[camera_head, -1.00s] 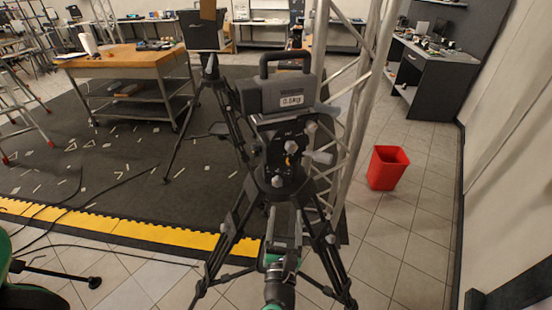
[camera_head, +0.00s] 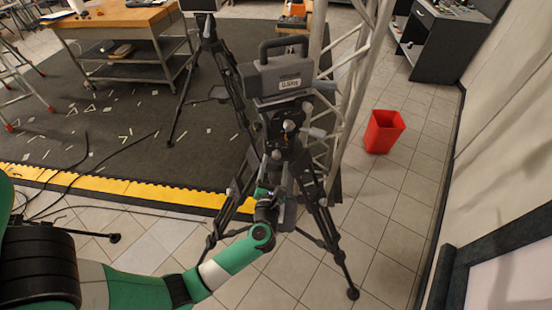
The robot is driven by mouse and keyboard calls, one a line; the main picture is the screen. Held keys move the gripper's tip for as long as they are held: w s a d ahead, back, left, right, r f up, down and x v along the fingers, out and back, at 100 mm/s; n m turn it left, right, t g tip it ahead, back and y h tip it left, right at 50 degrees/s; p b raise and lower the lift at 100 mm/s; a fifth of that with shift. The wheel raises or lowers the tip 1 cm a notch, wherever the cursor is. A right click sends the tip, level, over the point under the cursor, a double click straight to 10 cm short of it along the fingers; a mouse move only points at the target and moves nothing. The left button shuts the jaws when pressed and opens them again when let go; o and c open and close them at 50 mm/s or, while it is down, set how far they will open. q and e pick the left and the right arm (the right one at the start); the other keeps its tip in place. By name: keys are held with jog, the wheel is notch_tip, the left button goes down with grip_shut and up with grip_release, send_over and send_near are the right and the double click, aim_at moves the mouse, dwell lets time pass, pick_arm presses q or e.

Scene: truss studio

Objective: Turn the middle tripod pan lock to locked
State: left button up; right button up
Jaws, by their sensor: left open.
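A black tripod (camera_head: 322,225) stands in front of me with a dark grey box with a carrying handle (camera_head: 278,78) on top. One knob (camera_head: 289,126) faces me and a handle-like one (camera_head: 317,132) sticks out to the right. I cannot tell which knob is the pan lock or how it is set. My left gripper (camera_head: 276,164) is open, at the lower part of the head, and its tips overlap the knobs there; contact is unclear. My right gripper is not in view.
A white truss (camera_head: 352,90) rises close behind the tripod on the right. Another tripod (camera_head: 212,60) stands behind to the left, near a wooden-topped cart (camera_head: 110,20). A red bin (camera_head: 384,131) stands on the tiles at right. Cables lie on the left floor.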

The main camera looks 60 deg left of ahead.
aim_at(277, 154)
pick_arm(q)
jog(key=shift+x, duration=1.5)
jog(key=shift+c, duration=0.3)
grip_shut()
